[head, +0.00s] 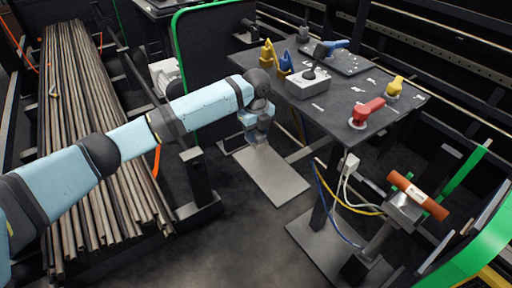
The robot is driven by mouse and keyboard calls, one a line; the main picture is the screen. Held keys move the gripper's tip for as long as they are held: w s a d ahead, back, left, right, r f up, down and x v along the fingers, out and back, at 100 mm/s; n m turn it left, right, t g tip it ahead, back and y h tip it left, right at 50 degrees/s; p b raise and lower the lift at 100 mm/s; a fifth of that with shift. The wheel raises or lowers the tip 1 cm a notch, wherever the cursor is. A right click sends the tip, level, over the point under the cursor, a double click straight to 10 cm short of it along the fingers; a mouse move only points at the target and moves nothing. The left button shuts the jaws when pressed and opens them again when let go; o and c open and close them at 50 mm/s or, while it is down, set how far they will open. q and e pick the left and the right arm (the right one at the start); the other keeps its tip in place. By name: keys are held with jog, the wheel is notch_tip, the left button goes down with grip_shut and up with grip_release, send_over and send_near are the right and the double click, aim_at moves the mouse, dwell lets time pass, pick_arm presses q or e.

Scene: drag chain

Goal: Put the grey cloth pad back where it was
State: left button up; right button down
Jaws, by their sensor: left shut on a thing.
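My left arm reaches in from the left, and my left gripper (257,138) points down beside the left edge of the dark control table (338,113). It is shut on a small grey thing at its fingertips, which looks like the grey cloth pad. Its outline is hard to tell from the pale metal foot plate (273,182) behind and below it. The gripper is lower than the tabletop and apart from the things on it. My right gripper is not in view.
The table carries a grey box with a black lever (307,82), a red handle (366,112), a yellow knob (395,88), a blue handle (331,46) and yellow and blue clips. Long rods (75,120) lie at left. Cables hang at the table's front. An orange-handled post (416,193) stands at right.

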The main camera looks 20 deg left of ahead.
aim_at(256, 155)
pick_arm(q)
notch_tip(256, 155, down, 5)
jog(key=shift+f+b, duration=0.1)
jog(key=shift+b, duration=0.3)
jog(key=shift+f, duration=0.25)
jog(key=o, duration=0.9)
jog(key=shift+f, duration=0.1)
